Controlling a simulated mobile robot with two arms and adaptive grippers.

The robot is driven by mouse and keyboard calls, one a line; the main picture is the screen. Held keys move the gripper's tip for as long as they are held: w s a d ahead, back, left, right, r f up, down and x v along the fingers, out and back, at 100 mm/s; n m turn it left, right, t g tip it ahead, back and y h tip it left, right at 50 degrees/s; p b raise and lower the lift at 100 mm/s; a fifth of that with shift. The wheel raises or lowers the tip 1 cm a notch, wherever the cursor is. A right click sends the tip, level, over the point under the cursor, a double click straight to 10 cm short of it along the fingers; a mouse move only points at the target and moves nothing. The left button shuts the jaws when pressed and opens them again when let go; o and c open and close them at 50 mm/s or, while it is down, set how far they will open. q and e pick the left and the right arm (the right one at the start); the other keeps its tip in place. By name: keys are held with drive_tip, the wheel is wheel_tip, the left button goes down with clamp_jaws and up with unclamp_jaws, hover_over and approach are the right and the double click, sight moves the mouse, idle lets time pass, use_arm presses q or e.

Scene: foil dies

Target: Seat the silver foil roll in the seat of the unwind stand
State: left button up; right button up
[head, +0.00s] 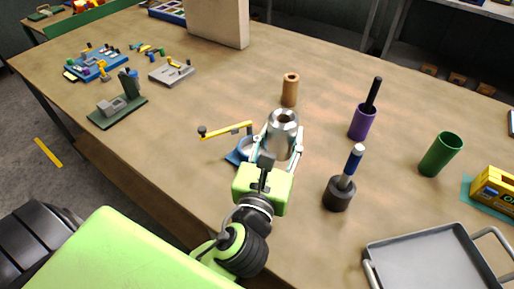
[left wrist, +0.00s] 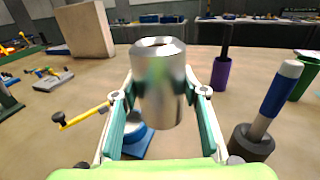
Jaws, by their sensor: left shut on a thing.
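The silver foil roll (head: 283,128) is upright, its open core facing up. My left gripper (head: 280,146) is shut on it, one finger on each side; the roll also shows between the fingers in the left wrist view (left wrist: 158,85). The unwind stand, with a blue base (head: 237,157) and a yellow arm (head: 228,130), is just left of the roll in the head view. In the left wrist view its blue base (left wrist: 138,146) shows below and behind the roll, which partly hides it. The seat is mostly hidden. My right gripper is not in view.
A brown roll (head: 290,90) stands behind the silver one. To the right are a purple cup (head: 362,124), a dark holder with a blue-handled tool (head: 338,194), a green cup (head: 441,154) and a grey tray (head: 425,262). Fixtures stand at the left; the table between is clear.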

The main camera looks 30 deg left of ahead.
use_arm(q)
drive_tip(key=shift+w+a+f+b, duration=0.25)
drive_tip(key=shift+w+a+f, duration=0.65)
drive_tip(key=shift+a+f, duration=0.6)
drive_tip(key=shift+w+a+f+b, duration=0.25)
drive_tip(key=shift+w+a+f, duration=0.85)
drive_tip(key=shift+a, duration=0.65)
drive_tip(key=shift+w+a+f+b, duration=0.25)
drive_tip(key=shift+w+a+f, duration=0.45)
drive_tip(key=shift+a+f, duration=0.9)
wheel_tip(320, 180, down, 3)
drive_tip(key=shift+s+a+f+b, duration=0.1)
drive_tip(key=shift+a+f+b, duration=0.1)
drive_tip(key=shift+b, duration=0.35)
drive_tip(key=shift+c, duration=1.2)
drive_tip(key=shift+s+d+f, duration=0.1)
drive_tip(key=shift+d, duration=0.1)
clamp_jaws()
drive_tip(key=o, duration=1.2)
unclamp_jaws()
drive_tip(key=shift+f, duration=0.15)
drive_tip(key=shift+w+a, duration=0.15)
drive_tip(key=shift+w, duration=0.2)
drive_tip(key=shift+s+r, duration=0.15)
drive_tip(key=shift+r, duration=0.1)
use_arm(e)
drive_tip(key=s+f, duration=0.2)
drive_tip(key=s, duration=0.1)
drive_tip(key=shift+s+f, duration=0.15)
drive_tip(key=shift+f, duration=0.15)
